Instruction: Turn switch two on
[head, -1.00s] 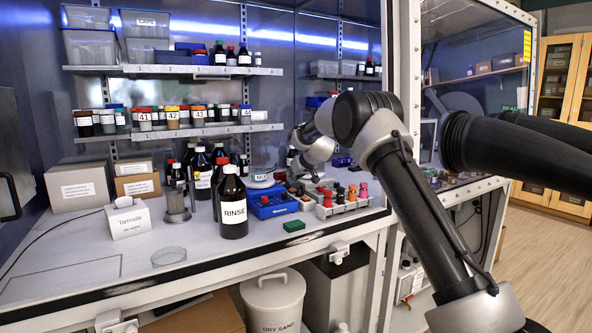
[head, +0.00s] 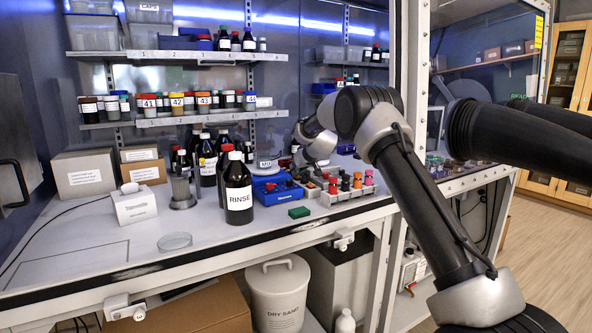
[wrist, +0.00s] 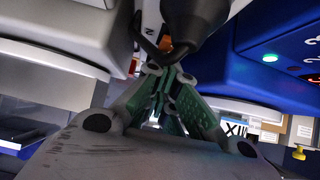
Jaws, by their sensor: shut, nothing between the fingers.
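My gripper (wrist: 163,78) shows in the wrist view with its green-lined fingers together and nothing between them. Its tips are close to a dark rounded part (wrist: 195,22) and a small orange piece (wrist: 165,44); contact cannot be told. A blue housing (wrist: 262,45) at the right has a lit green lamp (wrist: 270,58) and partly cut-off pale numerals. I cannot pick out which part is switch two or its position. In the head view my arm reaches over the bench beside a blue unit (head: 266,194); the fingertips are not clearly visible there.
A grey rack of coloured-cap bottles (head: 347,195) stands right of the blue unit. A RINSE bottle (head: 238,190) and dark bottles stand left. A green block (head: 299,212) and a dish (head: 175,241) lie in front. The front left bench is mostly clear.

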